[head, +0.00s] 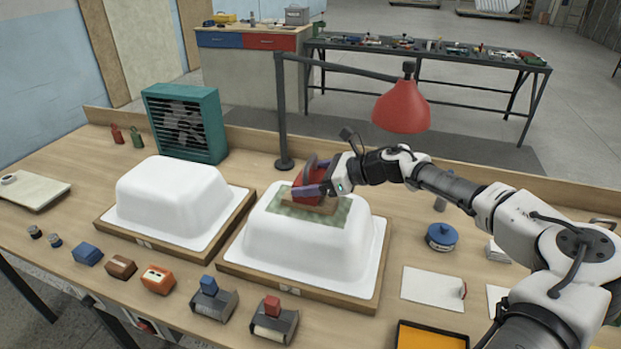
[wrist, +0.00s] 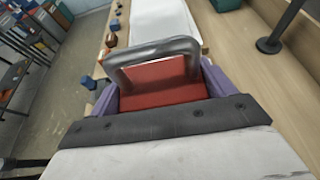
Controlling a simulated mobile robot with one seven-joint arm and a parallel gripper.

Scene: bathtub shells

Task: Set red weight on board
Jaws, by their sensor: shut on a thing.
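My gripper (head: 308,176) has purple fingers and is shut on the red weight (head: 314,189). In the wrist view the red weight (wrist: 165,82) sits between the two fingers, its grey handle arching over it. The weight is over a small wooden board (head: 318,206) on the right white tub shell (head: 310,250). Its lower edge looks at or just above the board; I cannot tell whether they touch. The board lies on a green patch (head: 291,211) on top of the shell. My fingers hide part of the weight.
A second white shell (head: 170,200) stands to the left. A red lamp (head: 402,108) on a dark post hangs close behind my arm. A teal fan (head: 187,124) stands at the back left. Several blocks and dispensers line the front edge; a blue tin (head: 441,237) stands right.

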